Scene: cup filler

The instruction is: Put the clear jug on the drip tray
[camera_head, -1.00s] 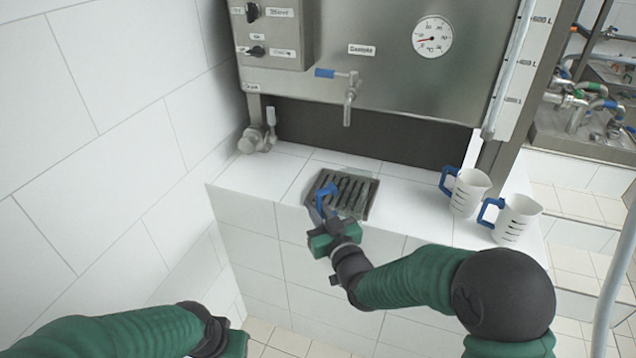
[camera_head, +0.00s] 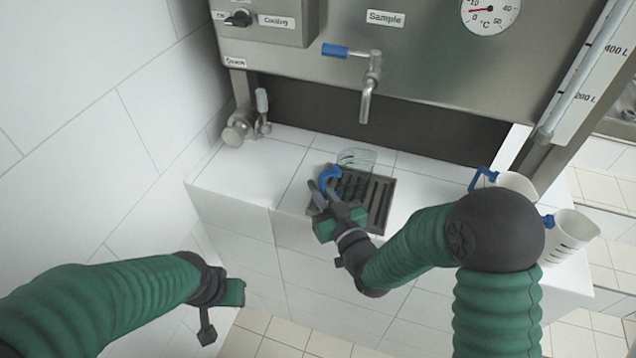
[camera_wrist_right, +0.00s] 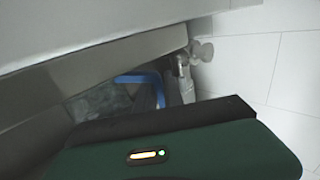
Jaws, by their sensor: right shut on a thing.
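The clear jug (camera_head: 357,158) is see-through with a blue handle (camera_head: 331,175). It appears upright over the back left part of the dark slatted drip tray (camera_head: 386,206); I cannot tell whether its base touches the slats. My right gripper (camera_head: 323,191) is shut on the handle, in front and to the left of the jug. In the right wrist view the blue handle (camera_wrist_right: 140,79) shows beyond the gripper body, with the clear wall faint beside it. My left gripper (camera_head: 232,293) hangs low, away from the ledge; its jaws are not clear.
The sample tap (camera_head: 367,88) hangs from the steel tank above and behind the tray. Two white jugs with blue handles (camera_head: 517,184) (camera_head: 567,235) stand on the ledge at the right. A valve (camera_head: 243,127) sits at the back left. White tile left of the tray is free.

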